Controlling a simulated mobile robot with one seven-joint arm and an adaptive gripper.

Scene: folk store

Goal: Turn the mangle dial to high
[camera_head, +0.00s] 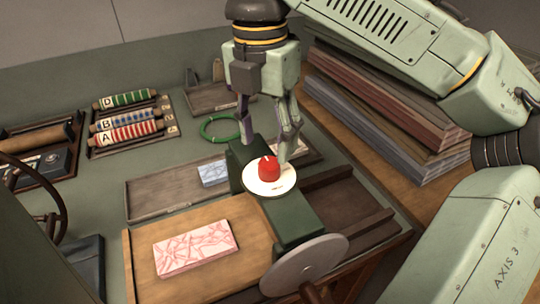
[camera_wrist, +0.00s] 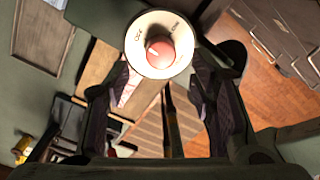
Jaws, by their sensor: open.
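The mangle dial is a round white plate (camera_head: 270,188) with a red knob (camera_head: 268,167), on top of the dark green mangle housing (camera_head: 290,222). In the wrist view the red knob (camera_wrist: 160,53) sits on the white plate (camera_wrist: 136,60), with small dark lettering near the rim that I cannot read surely. A pale mark shows on the knob's left side. My gripper (camera_head: 268,145) is open and points down just behind and above the dial. In the wrist view its fingers (camera_wrist: 166,92) are spread, with the knob beyond them, apart and not gripped.
A grey handwheel (camera_head: 305,266) is at the front of the mangle. A pink patterned block (camera_head: 196,248) lies on the wooden board left of it. A green ring (camera_head: 221,127), a blue patterned block (camera_head: 213,173) and lettered rollers (camera_head: 127,134) lie behind. Stacked boards (camera_head: 390,120) stand right.

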